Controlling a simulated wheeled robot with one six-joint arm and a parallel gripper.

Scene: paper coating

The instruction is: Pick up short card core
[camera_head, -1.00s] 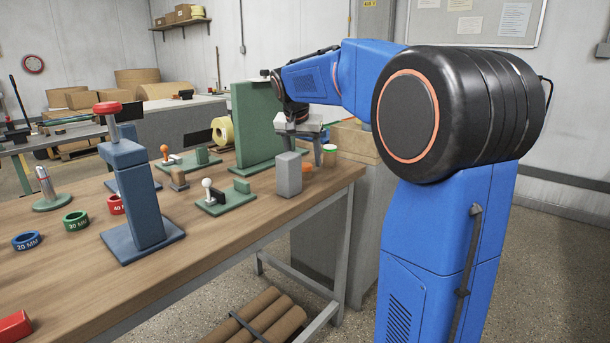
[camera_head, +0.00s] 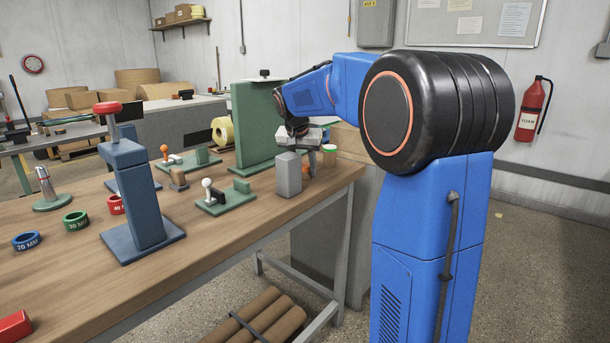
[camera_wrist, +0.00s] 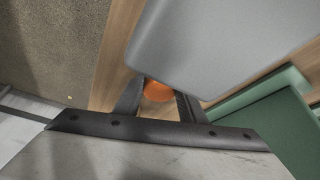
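I cannot make out the short card core for certain in either view. My gripper (camera_head: 304,148) points down at the far right end of the workbench, behind a grey block (camera_head: 288,174). In the wrist view my gripper (camera_wrist: 159,88) has its two dark fingers apart. An orange round thing (camera_wrist: 157,91) shows in the gap between them, beyond or at the fingertips; contact cannot be told. The grey block (camera_wrist: 220,45) fills much of the wrist view and hides part of the bench.
A green upright panel (camera_head: 255,125) stands close left of the gripper. Green-based fixtures (camera_head: 222,203), a blue stand (camera_head: 146,195) and coloured rings (camera_head: 76,221) occupy the workbench (camera_head: 235,238). Long brown tubes (camera_head: 262,312) lie below. Bare bench lies along the front edge.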

